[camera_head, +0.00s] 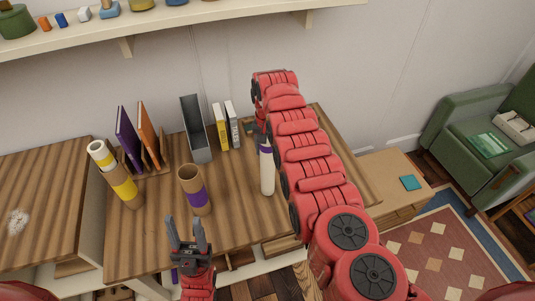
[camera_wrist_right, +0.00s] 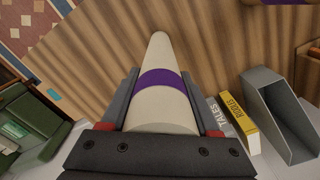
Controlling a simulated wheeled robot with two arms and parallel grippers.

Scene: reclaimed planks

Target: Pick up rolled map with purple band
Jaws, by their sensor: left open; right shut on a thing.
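The rolled map with purple band (camera_head: 267,175) is a cream-white roll with a purple stripe near its upper end. My right gripper (camera_head: 263,136) is shut on it, and the roll hangs roughly upright over the desk; I cannot tell whether its lower end touches the wood. My left gripper (camera_head: 186,228) is open and empty near the desk's front edge, below a brown tube holder with a purple band (camera_head: 190,178).
On the desk (camera_head: 232,218), a brown holder with a yellow band (camera_head: 125,190) contains a yellow-banded roll (camera_head: 101,153). Purple and orange books (camera_head: 148,128), a grey file box (camera_head: 195,130) and yellow and white books (camera_head: 222,127) stand behind. A shelf (camera_head: 180,22) runs above.

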